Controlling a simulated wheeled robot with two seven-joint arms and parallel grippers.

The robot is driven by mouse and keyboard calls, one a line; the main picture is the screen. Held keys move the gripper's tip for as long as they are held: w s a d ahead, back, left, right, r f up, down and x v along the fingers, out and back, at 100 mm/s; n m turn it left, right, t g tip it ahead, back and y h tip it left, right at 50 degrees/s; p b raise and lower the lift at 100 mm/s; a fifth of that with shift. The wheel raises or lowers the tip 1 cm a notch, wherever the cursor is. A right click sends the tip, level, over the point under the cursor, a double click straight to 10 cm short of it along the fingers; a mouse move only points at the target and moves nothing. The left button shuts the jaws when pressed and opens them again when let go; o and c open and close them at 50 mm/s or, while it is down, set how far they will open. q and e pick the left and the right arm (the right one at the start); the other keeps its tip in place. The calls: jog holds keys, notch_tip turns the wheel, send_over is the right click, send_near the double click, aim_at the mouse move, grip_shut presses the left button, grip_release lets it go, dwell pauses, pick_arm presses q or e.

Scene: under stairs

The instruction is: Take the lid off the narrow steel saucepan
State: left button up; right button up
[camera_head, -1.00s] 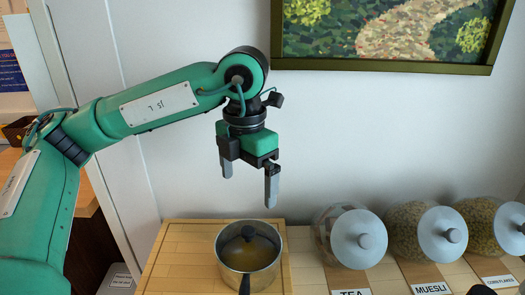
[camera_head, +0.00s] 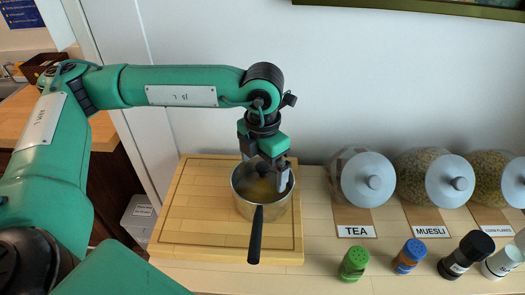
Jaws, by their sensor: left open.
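The steel saucepan (camera_head: 243,208) stands on a wooden cutting board, its black handle (camera_head: 255,236) pointing towards me. Something yellow shows inside its rim, seemingly through a clear lid (camera_head: 256,189). I cannot tell whether the fingers touch the lid or knob. My right gripper is out of view.
The cutting board (camera_head: 190,213) lies on a wooden counter against a white wall. Jars labelled tea (camera_head: 345,182), muesli (camera_head: 414,172) and cornflakes (camera_head: 490,168) stand to the right. In front of them are a green-topped shaker (camera_head: 354,263), a blue-topped shaker (camera_head: 409,256) and a black-topped mill (camera_head: 466,253).

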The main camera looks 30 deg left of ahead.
pick_arm(q)
jog(key=shift+f, duration=0.15)
jog(key=shift+s, duration=0.15)
jog(key=c, duration=1.9)
jog(key=shift+f, duration=0.1)
grip_shut()
